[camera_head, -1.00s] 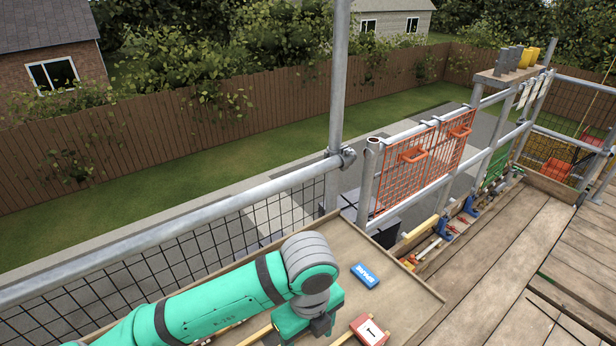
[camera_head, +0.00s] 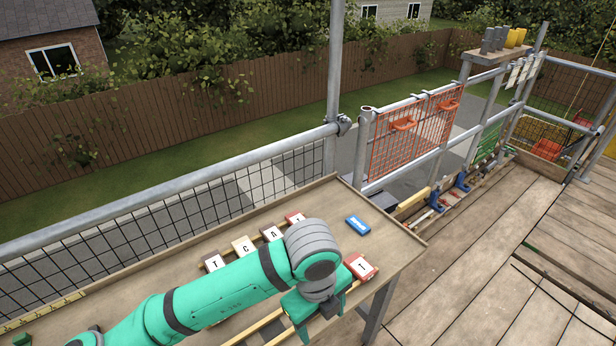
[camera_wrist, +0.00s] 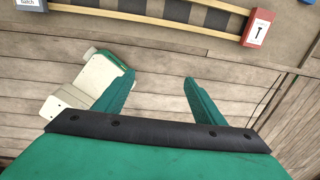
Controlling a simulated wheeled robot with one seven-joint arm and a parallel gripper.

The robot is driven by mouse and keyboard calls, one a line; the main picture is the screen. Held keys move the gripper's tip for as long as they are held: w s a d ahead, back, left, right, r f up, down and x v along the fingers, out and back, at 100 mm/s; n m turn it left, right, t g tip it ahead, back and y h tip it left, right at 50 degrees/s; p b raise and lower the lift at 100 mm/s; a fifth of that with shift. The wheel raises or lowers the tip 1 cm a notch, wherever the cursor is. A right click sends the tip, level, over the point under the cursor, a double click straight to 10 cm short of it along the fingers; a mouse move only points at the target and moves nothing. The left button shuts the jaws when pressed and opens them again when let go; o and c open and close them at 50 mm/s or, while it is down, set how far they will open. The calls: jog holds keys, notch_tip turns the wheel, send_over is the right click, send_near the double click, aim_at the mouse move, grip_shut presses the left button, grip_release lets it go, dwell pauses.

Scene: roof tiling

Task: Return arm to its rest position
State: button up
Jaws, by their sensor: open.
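My green arm reaches in from the bottom left of the head view, over the workbench (camera_head: 130,275). Its wrist bends down near the bench's front edge, and the fingers are not clear there. In the wrist view my gripper (camera_wrist: 157,88) has its two green fingers spread apart with nothing between them. Plank flooring shows below the fingers. The bench edge lies at the top of that view, away from the fingertips.
A red-ended block (camera_head: 361,266) and a blue block (camera_head: 357,225) lie at the bench's right end. Several lettered blocks (camera_head: 243,246) stand behind my arm. A scaffold rail (camera_head: 180,212) runs along the back. Orange mesh panels (camera_head: 412,135) hang farther right. Plank deck (camera_head: 480,270) at right is clear.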

jog(key=w+d+r+n+t+h, duration=0.1)
jog(key=w+d+r+h, duration=0.2)
jog(key=d, duration=0.6)
jog(key=w+d+r+n+t+h, duration=0.1)
jog(key=d+r+n+t+h, duration=0.1)
jog(key=d+h, duration=0.45)
jog(key=w+d+r+n+t+h, duration=0.4)
jog(key=d+r+n+t, duration=0.2)
jog(key=d+r+n, duration=0.2)
jog(key=s+a+f+n+t+y, duration=0.35)
jog(key=a+f+n+y, duration=0.2)
jog(key=f+n, duration=0.3)
jog(key=s+a+f+n+t+y, duration=0.2)
jog(key=a+f+n+t+y, duration=0.3)
jog(key=a+f+n, duration=0.3)
jog(key=s+a+f+y, duration=0.1)
jog(key=s+a, duration=0.3)
jog(key=s, duration=0.4)
jog(key=s+a+f+g+y, duration=0.1)
jog(key=s+a+f, duration=0.3)
jog(key=s, duration=0.5)
jog(key=s+a+f+n+g+y, duration=0.1)
jog(key=s+a+f+y, duration=0.1)
jog(key=s+a, duration=0.3)
jog(key=s, duration=0.3)
jog(key=shift+s+f, duration=0.35)
